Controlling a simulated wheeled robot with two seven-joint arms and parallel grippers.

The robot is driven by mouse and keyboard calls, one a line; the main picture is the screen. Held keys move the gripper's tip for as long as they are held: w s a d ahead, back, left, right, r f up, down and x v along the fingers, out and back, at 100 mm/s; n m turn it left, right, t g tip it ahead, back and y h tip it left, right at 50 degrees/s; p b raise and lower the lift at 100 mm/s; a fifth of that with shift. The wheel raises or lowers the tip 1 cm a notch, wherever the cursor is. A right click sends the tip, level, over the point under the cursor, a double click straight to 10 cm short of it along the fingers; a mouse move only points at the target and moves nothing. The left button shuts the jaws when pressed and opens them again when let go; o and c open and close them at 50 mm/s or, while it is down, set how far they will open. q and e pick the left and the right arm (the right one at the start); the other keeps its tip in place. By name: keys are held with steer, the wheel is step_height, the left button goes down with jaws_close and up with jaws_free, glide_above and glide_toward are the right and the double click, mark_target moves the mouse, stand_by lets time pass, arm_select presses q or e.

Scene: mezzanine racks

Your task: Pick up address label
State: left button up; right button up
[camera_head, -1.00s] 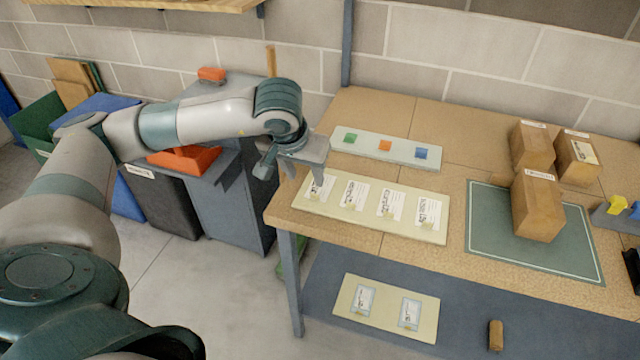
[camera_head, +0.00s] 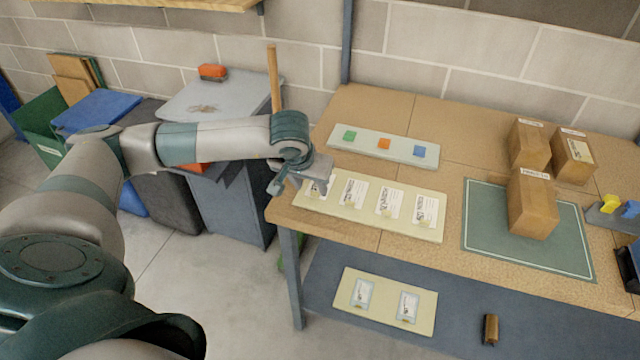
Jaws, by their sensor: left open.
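Several white address labels with printed text lie in a row on a cream board (camera_head: 372,225) at the left front of the workbench. One label (camera_head: 353,193) is just right of my gripper, another label (camera_head: 390,203) is farther right, and the rightmost label (camera_head: 426,211) is near the board's end. My left gripper (camera_head: 322,188) is open and empty, low over the leftmost label (camera_head: 314,204), which it partly covers. Whether the fingers touch it I cannot tell. My right gripper is out of view.
A pale strip (camera_head: 400,155) with green, orange and blue squares lies behind the board. Brown boxes (camera_head: 532,205) stand on and behind a green mat (camera_head: 485,235). A lower shelf (camera_head: 330,255) holds another cream board (camera_head: 385,308) with two labels. Bins stand left of the bench.

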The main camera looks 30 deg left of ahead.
mark_target(315, 196)
arm_select(q)
steer(key=shift+w+f+p, duration=0.15)
steer(key=shift+f+p, duration=0.15)
steer(key=shift+p, duration=0.05)
steer(key=p+x, duration=0.1)
steer(key=x, duration=0.2)
steer(key=shift+w+f, duration=0.1)
steer(key=shift+f, duration=0.15)
steer(key=shift+c, duration=0.7)
steer(key=c, duration=0.7)
